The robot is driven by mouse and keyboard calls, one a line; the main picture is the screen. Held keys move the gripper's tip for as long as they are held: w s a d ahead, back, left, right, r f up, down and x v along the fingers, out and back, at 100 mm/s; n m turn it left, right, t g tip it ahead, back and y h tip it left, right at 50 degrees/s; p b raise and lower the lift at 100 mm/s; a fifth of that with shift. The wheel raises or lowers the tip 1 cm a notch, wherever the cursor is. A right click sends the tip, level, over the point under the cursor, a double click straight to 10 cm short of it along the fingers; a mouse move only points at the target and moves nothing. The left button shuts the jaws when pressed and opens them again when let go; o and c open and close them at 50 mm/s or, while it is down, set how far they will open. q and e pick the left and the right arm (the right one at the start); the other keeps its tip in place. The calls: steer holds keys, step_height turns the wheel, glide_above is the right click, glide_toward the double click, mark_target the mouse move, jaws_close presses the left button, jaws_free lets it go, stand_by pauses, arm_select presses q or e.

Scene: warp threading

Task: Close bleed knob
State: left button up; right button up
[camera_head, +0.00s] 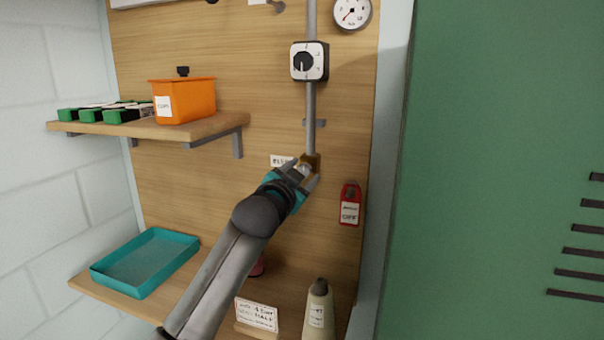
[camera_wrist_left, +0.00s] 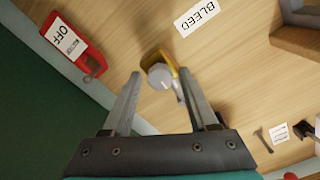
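The bleed knob (camera_wrist_left: 161,76) is a round grey-white knob on a brass fitting (camera_wrist_left: 172,60), beside a white label reading BLEED (camera_wrist_left: 197,16). In the head view the brass fitting (camera_head: 312,160) sits at the lower end of the grey vertical pipe. My left gripper (camera_head: 306,174) is at the fitting and partly hides the knob. In the left wrist view my left gripper (camera_wrist_left: 160,84) is open, with one finger on each side of the knob and gaps visible to both. My right gripper is not in view.
A red OFF tag (camera_head: 350,204) hangs close to the right of the fitting. A dial switch (camera_head: 309,61) and gauge (camera_head: 352,13) are above. A shelf (camera_head: 219,124) holds an orange pot (camera_head: 185,101). A teal tray (camera_head: 146,262) and a bottle (camera_head: 319,312) stand below.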

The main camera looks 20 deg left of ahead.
arm_select(q)
steer(key=shift+o, duration=0.4)
steer(key=shift+s, duration=0.45)
steer(key=s+b, duration=0.3)
steer(key=s, duration=1.1)
steer(key=shift+s+a, duration=0.15)
steer(key=shift+a, duration=0.1)
